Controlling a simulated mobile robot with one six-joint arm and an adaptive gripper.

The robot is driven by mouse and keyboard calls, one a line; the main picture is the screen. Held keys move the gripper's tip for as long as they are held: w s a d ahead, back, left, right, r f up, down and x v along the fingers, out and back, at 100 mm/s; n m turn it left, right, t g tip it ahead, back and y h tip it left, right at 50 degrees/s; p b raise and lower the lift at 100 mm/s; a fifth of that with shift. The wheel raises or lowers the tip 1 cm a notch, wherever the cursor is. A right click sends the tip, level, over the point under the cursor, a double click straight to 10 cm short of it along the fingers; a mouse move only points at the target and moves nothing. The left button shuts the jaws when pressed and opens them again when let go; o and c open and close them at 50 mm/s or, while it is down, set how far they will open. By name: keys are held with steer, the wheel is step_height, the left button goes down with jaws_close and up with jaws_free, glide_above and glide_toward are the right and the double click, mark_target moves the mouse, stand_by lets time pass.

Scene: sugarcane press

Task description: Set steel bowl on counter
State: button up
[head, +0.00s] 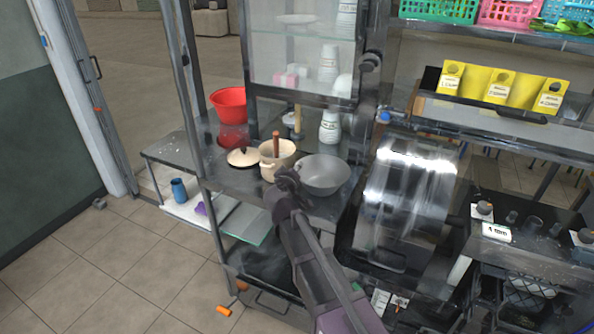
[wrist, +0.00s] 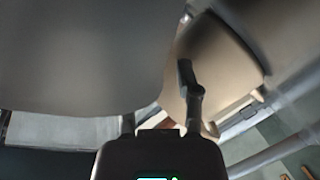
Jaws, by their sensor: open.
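The steel bowl (head: 322,175) is a round grey metal bowl. In the head view it sits upright on the dark metal counter (head: 235,180), right of a cream pot. My gripper (head: 287,181) is at the bowl's left side, between the bowl and the pot; I cannot tell whether it touches either. In the wrist view the large grey surface of the bowl (wrist: 80,50) fills the upper left, close to the camera. The gripper's fingers (wrist: 165,125) show at the bottom middle, open. The bowl's underside is hidden.
The cream pot (head: 275,158) with a wooden handle stands close to my gripper. Its lid (head: 243,157), a red basin (head: 229,104) and stacked white cups (head: 329,127) are behind. A shiny metal press (head: 408,195) stands to the right. A glass cabinet (head: 302,60) hangs above.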

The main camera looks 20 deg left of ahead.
steer(key=shift+r, duration=0.2)
steer(key=p+v, duration=0.2)
steer(key=v, duration=1)
